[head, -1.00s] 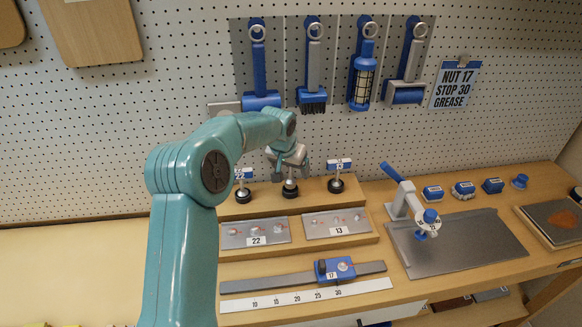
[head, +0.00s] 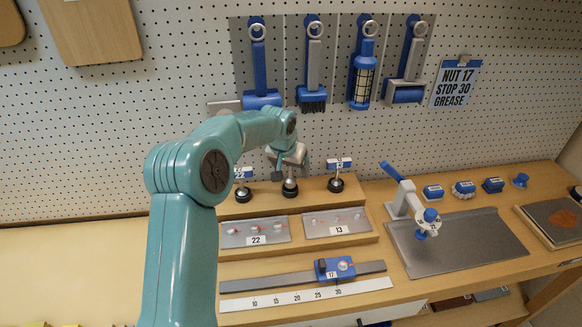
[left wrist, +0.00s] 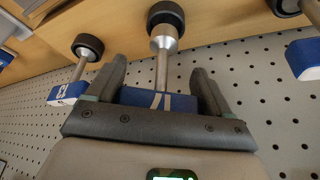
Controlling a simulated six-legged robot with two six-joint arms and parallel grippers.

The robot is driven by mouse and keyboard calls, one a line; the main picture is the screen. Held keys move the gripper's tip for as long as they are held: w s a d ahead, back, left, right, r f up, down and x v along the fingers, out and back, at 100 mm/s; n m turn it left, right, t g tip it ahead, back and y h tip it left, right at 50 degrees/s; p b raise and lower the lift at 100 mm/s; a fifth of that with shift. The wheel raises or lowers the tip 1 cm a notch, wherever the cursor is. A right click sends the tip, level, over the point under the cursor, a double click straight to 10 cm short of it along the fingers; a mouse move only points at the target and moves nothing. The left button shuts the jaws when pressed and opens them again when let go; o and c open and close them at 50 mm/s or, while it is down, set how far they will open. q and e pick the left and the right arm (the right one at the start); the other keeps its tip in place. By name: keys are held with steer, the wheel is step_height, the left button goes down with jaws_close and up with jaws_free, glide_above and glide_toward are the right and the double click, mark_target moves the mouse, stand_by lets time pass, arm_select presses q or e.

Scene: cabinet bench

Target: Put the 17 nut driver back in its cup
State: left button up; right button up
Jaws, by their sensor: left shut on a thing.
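The 17 nut driver (left wrist: 160,72) is in my left gripper (left wrist: 160,84). The dark fingers are on either side of its blue and white handle, and its metal shaft runs to a black-based cup (left wrist: 165,14). The shaft is in line with this cup and seems to meet its metal collar; how deep it sits I cannot tell. In the head view my left gripper (head: 289,160) is over the middle cup (head: 290,189), and the hand hides most of the driver. My right gripper is not in view.
The 22 driver (head: 242,173) stands left of the middle cup and the 13 driver (head: 338,163) right of it, both close to the hand. Pegboard rises behind. In front are plates marked 22 (head: 256,231) and 13 (head: 336,222) and a sliding stop (head: 334,268).

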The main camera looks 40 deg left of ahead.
arm_select(q)
steer(key=shift+f+b, duration=1.1)
steer(key=shift+f, duration=0.3)
stand_by(0.4)
steer(key=o, duration=1.1)
steer(key=shift+o, duration=0.2)
steer(key=b+v, duration=0.1)
steer(key=v, duration=1.5)
steer(key=shift+r, duration=0.25)
